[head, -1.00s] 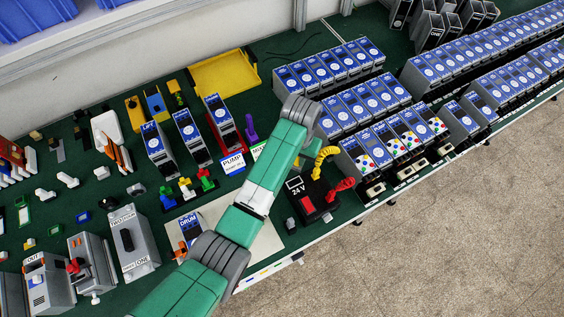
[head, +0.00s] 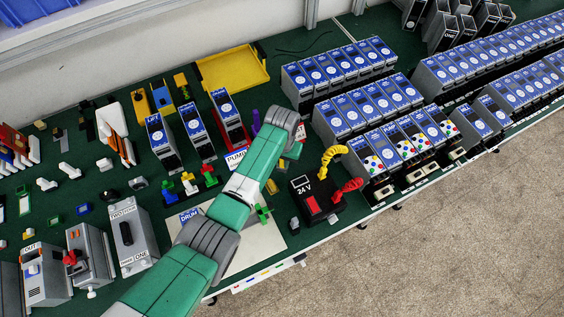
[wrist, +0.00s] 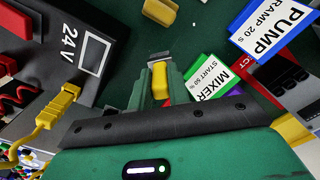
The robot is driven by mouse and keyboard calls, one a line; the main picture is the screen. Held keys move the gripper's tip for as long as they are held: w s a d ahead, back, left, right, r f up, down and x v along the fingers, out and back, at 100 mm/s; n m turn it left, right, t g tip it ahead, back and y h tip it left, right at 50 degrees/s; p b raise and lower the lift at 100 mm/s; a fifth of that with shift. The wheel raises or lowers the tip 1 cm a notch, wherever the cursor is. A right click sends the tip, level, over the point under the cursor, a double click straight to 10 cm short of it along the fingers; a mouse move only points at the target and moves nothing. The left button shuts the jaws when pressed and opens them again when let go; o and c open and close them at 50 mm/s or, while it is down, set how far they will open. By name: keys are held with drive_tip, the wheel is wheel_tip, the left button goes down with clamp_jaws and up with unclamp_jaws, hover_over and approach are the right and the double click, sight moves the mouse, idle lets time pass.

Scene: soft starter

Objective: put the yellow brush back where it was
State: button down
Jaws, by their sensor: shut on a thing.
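In the wrist view my gripper (wrist: 160,88) is shut on a small yellow piece (wrist: 160,76), which I take to be the yellow brush. A grey part shows at its far end. The gripper is over the bench between the 24 V box and the MIXER card (wrist: 208,80). I cannot tell how high it is.
The 24 V box (head: 312,200), with yellow and red cables, stands right of my arm. The PUMP card (wrist: 272,18) is at upper right in the wrist view, and another yellow piece (wrist: 159,12) lies on the bench. A yellow tray (head: 235,78) is at the back.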

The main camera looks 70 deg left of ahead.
drive_tip(key=shift+f, duration=0.85)
drive_tip(key=shift+f, duration=0.1)
drive_tip(key=c, duration=1.3)
unclamp_jaws()
wheel_tip(320, 180, up, 12)
drive_tip(key=shift+r+p, duration=0.15)
drive_tip(key=shift+p, duration=0.55)
